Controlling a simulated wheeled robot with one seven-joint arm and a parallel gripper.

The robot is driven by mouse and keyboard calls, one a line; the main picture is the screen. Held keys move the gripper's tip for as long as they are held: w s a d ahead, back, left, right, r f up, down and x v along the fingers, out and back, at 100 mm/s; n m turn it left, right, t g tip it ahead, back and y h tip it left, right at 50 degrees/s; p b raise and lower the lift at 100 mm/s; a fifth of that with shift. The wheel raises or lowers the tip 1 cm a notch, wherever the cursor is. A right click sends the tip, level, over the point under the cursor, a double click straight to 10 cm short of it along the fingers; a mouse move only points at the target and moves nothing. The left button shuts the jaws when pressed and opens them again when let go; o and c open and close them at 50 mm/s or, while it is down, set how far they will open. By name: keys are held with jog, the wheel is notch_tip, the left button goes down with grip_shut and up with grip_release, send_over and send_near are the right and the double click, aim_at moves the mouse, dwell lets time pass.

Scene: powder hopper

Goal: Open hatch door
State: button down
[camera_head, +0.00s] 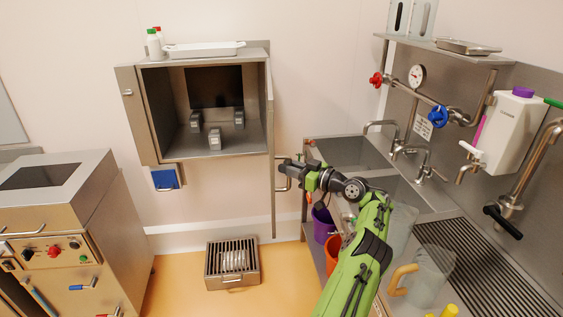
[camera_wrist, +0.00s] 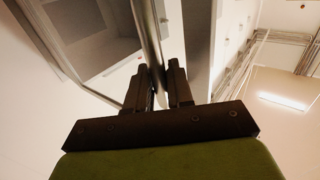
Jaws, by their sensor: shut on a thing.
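The steel hatch cabinet (camera_head: 205,155) hangs on the wall at left of centre in the head view, and its inside is exposed. The hatch door (camera_head: 272,205) stands out from the cabinet's right side, seen nearly edge-on. A bar handle (camera_head: 289,182) sits on the door's right-hand face. My gripper (camera_head: 284,165) is at this handle, coming from the right. In the wrist view my gripper (camera_wrist: 163,82) has its two fingers closed around the handle bar (camera_wrist: 150,40). The exact contact is partly hidden by the fingers.
A floor drain grate (camera_head: 232,262) lies below. A sink counter (camera_head: 340,150) with taps and jugs is close on the right of my arm. A control console (camera_head: 50,200) stands left. Floor below the cabinet is otherwise clear.

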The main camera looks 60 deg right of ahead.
jog(key=shift+s+d+r, duration=0.25)
jog(key=shift+s+d, duration=0.1)
jog(key=shift+s, duration=0.1)
jog(key=c, duration=1.2)
grip_release()
jog(key=shift+o, duration=0.2)
jog(key=shift+w+f, duration=0.1)
jog(key=shift+y, duration=0.3)
jog(key=s+a, duration=0.1)
jog(key=s, duration=1.4)
jog(key=shift+s, duration=0.4)
jog(key=shift+c, duration=0.2)
